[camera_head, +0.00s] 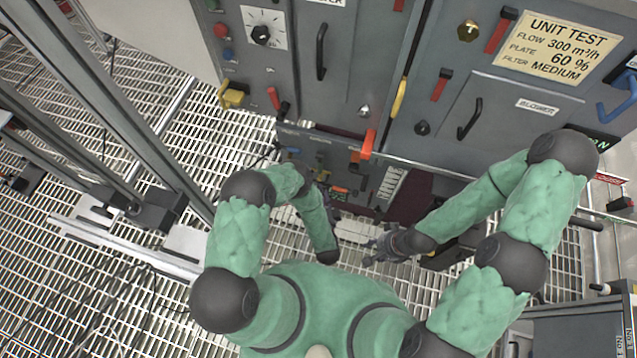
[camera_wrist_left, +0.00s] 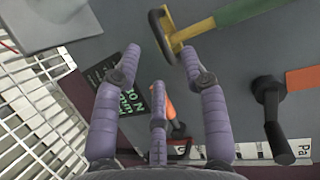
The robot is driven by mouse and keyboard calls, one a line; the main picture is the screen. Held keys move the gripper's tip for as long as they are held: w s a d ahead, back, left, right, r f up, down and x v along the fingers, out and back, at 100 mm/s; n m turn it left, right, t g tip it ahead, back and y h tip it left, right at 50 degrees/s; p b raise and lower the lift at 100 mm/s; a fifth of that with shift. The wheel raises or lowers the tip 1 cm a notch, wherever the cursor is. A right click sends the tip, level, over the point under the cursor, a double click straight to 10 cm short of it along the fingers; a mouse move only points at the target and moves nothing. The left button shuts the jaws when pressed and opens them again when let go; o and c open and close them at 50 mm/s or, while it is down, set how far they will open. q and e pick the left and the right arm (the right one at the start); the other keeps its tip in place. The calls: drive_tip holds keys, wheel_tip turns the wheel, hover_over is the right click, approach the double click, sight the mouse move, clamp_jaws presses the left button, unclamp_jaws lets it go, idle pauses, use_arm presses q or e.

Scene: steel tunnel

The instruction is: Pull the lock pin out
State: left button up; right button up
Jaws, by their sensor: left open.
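I cannot tell for sure which part is the lock pin. In the left wrist view a yellow piece with a dark loop (camera_wrist_left: 166,32) and a green bar (camera_wrist_left: 245,10) lies just beyond the fingertips. An orange-red piece (camera_wrist_left: 170,108) shows lower down, partly hidden by the middle finger. My left gripper (camera_wrist_left: 160,70) is open, its purple fingers spread in front of the grey panel, with nothing held. In the head view my left gripper (camera_head: 332,195) is small and partly hidden by my arm, close to the low panel. My right gripper (camera_head: 384,246) is empty, fingers apart, right of it.
A black lever (camera_wrist_left: 272,100) and an orange strip (camera_wrist_left: 304,79) are on the right in the wrist view. A grey cabinet with a blower door (camera_head: 510,108) and a control panel (camera_head: 262,40) stand ahead.

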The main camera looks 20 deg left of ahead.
sight(319, 181)
use_arm(q)
drive_tip(key=shift+b+x, duration=0.9)
drive_tip(key=shift+x, duration=2.3)
